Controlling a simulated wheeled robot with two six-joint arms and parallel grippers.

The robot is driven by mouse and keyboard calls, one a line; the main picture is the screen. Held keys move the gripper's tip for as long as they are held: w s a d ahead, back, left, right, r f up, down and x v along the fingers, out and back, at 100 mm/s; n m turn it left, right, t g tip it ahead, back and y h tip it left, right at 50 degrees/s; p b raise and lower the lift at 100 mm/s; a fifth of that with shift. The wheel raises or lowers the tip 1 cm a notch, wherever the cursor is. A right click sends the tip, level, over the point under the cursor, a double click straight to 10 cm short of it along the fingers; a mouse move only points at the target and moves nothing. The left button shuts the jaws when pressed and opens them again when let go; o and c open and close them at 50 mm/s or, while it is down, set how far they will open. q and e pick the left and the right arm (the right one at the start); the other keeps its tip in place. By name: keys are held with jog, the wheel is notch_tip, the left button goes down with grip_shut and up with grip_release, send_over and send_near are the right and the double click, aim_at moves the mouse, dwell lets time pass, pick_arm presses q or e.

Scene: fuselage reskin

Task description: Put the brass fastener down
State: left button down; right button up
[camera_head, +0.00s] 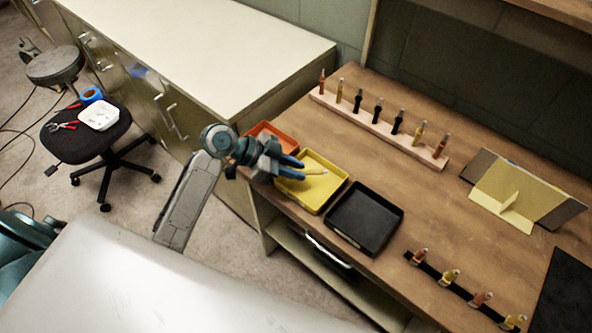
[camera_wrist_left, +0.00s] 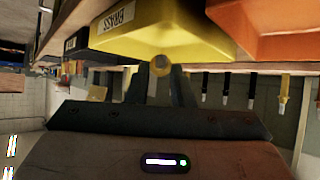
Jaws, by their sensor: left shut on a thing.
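My left gripper (camera_head: 299,170) is shut on the brass fastener (camera_head: 316,172), at the yellow tray in the head view. The fastener sticks out past the fingertips, over the tray's inside. In the left wrist view, the round end of the fastener (camera_wrist_left: 161,66) shows between the two dark fingers (camera_wrist_left: 161,84). The yellow tray (camera_head: 326,203) stands on the wooden bench; its "BRASS" label (camera_wrist_left: 115,19) shows upside down in the left wrist view. I cannot tell the exact height of the fastener above the tray floor. My right gripper is not in view.
An orange tray (camera_head: 267,129) and a black tray (camera_head: 364,218) flank the yellow one. A wooden rack (camera_head: 384,133) with several upright fasteners stands behind. A dark strip (camera_head: 463,292) with several fasteners lies at the front right. A yellow bracketed panel (camera_head: 510,190) stands at right.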

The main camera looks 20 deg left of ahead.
aim_at(295, 182)
pick_arm(q)
jog(key=shift+w+d, duration=0.15)
jog(key=shift+w, duration=0.15)
jog(key=shift+f+p, duration=0.3)
jog(key=shift+f, duration=0.05)
notch_tip(295, 182, down, 2)
jog(key=shift+f+p, duration=0.1)
jog(key=shift+p, duration=0.4)
jog(key=shift+f, duration=0.4)
jog(key=c, duration=1.6)
grip_release()
jog(key=shift+o, duration=0.2)
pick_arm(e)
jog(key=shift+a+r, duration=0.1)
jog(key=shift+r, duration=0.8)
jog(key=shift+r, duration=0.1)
